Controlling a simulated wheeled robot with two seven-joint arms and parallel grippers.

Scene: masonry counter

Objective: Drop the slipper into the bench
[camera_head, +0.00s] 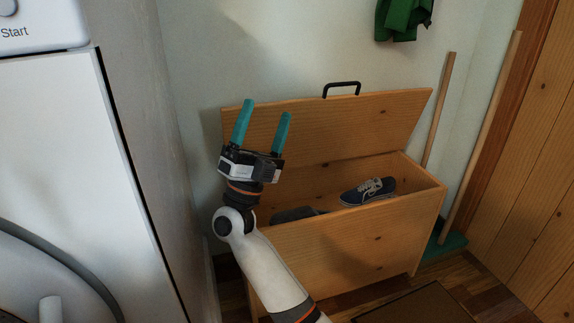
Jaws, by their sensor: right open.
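The wooden bench (345,245) stands against the wall with its lid (330,125) raised and leaning back. Inside it, a dark grey item (292,214), which looks like the slipper, lies at the left, partly hidden by the front wall. My right gripper (267,108) is open and empty, its two teal fingers pointing up, in front of the left part of the lid and above the bench's left end. My left gripper is not in view.
A dark blue sneaker (368,191) with pale laces lies inside the bench at the right. A white washing machine (80,180) fills the left. Two wooden sticks (480,140) lean at the right. A brown mat (415,305) lies on the floor in front.

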